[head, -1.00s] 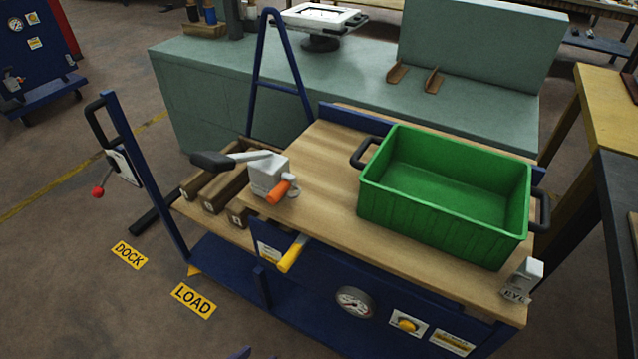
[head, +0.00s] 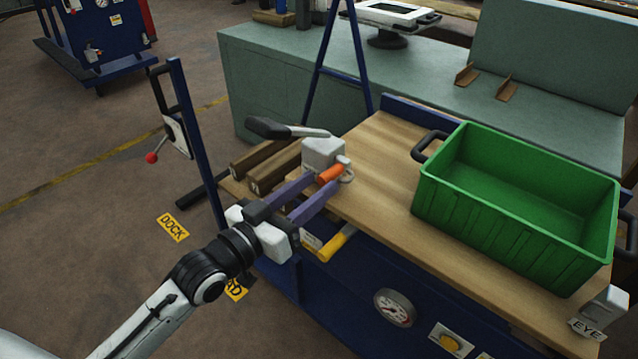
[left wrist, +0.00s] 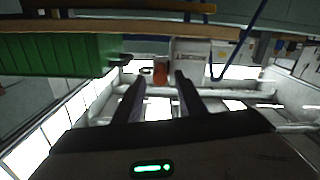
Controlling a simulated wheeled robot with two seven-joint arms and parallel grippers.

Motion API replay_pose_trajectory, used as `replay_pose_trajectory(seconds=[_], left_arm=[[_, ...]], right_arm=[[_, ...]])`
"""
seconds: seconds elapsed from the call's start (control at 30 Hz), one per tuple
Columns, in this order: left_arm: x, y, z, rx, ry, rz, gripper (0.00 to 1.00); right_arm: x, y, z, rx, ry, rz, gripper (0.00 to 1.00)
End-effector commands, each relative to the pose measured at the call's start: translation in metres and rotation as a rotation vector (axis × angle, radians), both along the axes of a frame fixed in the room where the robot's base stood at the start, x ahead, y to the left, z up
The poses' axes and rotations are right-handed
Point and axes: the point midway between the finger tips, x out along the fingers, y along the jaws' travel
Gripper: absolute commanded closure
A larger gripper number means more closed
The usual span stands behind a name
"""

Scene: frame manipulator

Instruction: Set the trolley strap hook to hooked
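A grey-white block (head: 323,153) with a lever and black grip (head: 270,128) sits on the trolley's wooden top. At its front is the orange hook handle (head: 330,174), with a small grey metal piece beside it. A second grey block labelled EYE (head: 606,306) is at the trolley's right front corner. My left gripper (head: 326,184) has its purple fingers apart, close to the orange handle. In the left wrist view the orange handle (left wrist: 160,75) shows between and beyond the fingertips. I cannot tell whether they touch it. My right gripper is not in view.
A green crate (head: 430,212) with black handles fills the right part of the wooden top (head: 385,150). A yellow handle (head: 337,243) juts out below its front edge. A gauge (head: 393,308) is on the blue front. A blue post (head: 197,150) stands at left.

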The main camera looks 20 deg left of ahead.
Motion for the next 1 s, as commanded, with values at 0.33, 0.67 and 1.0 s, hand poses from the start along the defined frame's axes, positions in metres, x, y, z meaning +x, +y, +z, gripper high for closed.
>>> replay_pose_trajectory(seconds=[0.33, 0.67, 1.0], left_arm=[[0.018, -0.007, -0.001, 0.002, 0.002, 0.000, 0.63], [0.018, -0.007, -0.001, 0.002, 0.002, 0.001, 0.90], [0.020, -0.006, 0.001, -0.001, 0.001, 0.011, 1.00]], right_arm=[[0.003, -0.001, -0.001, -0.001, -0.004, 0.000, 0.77], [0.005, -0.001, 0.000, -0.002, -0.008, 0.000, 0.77], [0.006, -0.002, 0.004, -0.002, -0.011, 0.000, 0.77]])
